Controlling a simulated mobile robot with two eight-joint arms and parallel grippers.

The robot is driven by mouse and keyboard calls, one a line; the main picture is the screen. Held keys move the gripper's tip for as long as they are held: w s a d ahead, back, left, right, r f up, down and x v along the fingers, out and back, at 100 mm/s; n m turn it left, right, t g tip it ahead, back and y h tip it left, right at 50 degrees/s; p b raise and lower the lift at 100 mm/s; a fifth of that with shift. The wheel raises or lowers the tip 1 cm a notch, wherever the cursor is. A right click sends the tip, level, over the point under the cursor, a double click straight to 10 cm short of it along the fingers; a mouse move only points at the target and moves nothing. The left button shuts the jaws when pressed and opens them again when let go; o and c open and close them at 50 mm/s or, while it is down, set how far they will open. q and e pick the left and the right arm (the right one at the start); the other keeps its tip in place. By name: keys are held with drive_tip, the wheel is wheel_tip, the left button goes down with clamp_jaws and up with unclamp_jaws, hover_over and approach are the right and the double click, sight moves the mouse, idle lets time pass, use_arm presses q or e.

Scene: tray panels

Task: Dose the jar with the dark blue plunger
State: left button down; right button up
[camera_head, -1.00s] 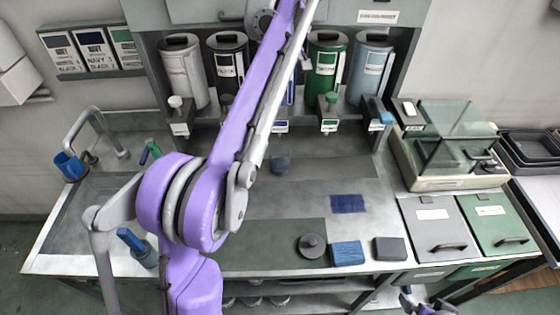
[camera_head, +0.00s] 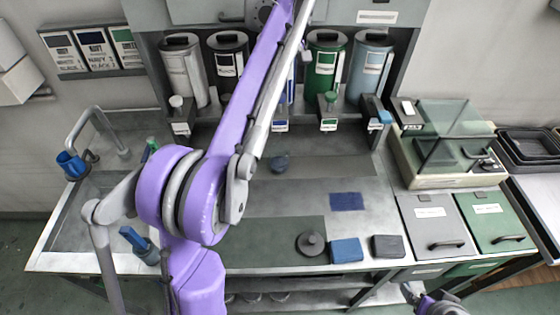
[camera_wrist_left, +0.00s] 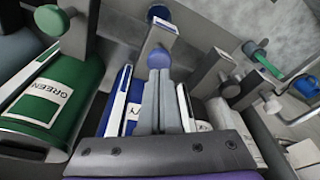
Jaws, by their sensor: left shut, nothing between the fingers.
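My left gripper (camera_wrist_left: 158,75) is shut and empty, its fingertips at a round blue knob, apparently the dark blue plunger (camera_wrist_left: 158,54); I cannot tell if they touch. The navy canister (camera_wrist_left: 119,108) stands beside the fingers, its label partly hidden. In the head view my purple arm covers most of that canister and my left gripper. A small dark blue round thing, apparently the jar (camera_head: 280,164), stands on the counter in front of the navy tag (camera_head: 281,126); it also shows in the left wrist view (camera_wrist_left: 158,13). My right gripper (camera_head: 412,292) is at the bottom right, fingers unclear.
White (camera_head: 183,75), black (camera_head: 229,68), green (camera_head: 325,70) and light blue (camera_head: 371,70) canisters line the shelf. A glass-covered balance (camera_head: 450,165) stands right. A dark round lid (camera_head: 311,243) and blue block (camera_head: 346,251) lie at the front. A blue mug (camera_head: 70,164) is by the sink.

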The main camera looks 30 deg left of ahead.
use_arm(q)
wheel_tip(320, 180, up, 2)
drive_tip(key=shift+s+r+p, duration=0.1)
drive_tip(key=shift+r+p, duration=0.05)
drive_tip(key=shift+p, duration=0.35)
drive_tip(key=shift+w+r, duration=0.2)
drive_tip(key=shift+r, duration=0.3)
drive_tip(key=shift+w+r, duration=0.15)
drive_tip(key=shift+r, duration=0.3)
drive_tip(key=shift+s+r, duration=0.3)
drive_tip(key=shift+r, duration=0.6)
use_arm(e)
drive_tip(key=shift+w+r, duration=0.3)
drive_tip(key=shift+r, duration=0.2)
drive_tip(key=shift+w+r, duration=0.25)
drive_tip(key=shift+r, duration=0.25)
